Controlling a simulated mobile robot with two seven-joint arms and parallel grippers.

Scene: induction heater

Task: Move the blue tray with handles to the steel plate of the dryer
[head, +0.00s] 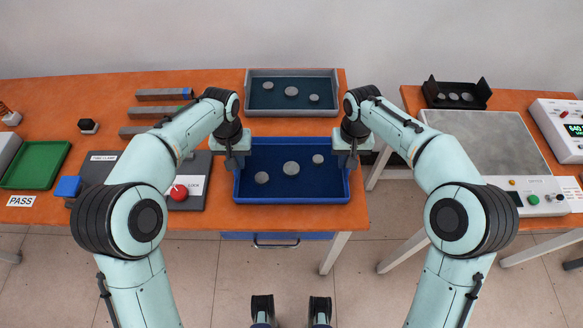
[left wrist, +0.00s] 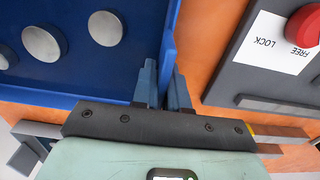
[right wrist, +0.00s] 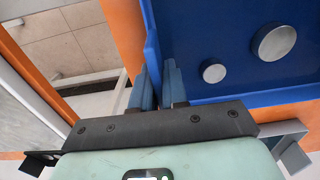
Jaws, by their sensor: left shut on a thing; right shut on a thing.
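The blue tray (head: 290,195) is at the front right of the left orange table in the head view, with several round grey metal discs in it. My left gripper (head: 237,160) is shut on the tray's left side wall, and its fingers (left wrist: 165,85) straddle that wall in the left wrist view. My right gripper (head: 346,158) is shut on the tray's right side wall; its fingers (right wrist: 158,85) show in the right wrist view. The tray looks level; I cannot tell if it touches the table. The dryer's steel plate (head: 485,140) lies on the right table, clear of objects.
A grey tray (head: 292,112) with discs stands behind the blue tray. A grey clamp plate with a red knob (head: 178,192) is to the left. A green tray (head: 35,165) is at far left. A gap separates the tables. A black holder (head: 456,93) stands behind the plate.

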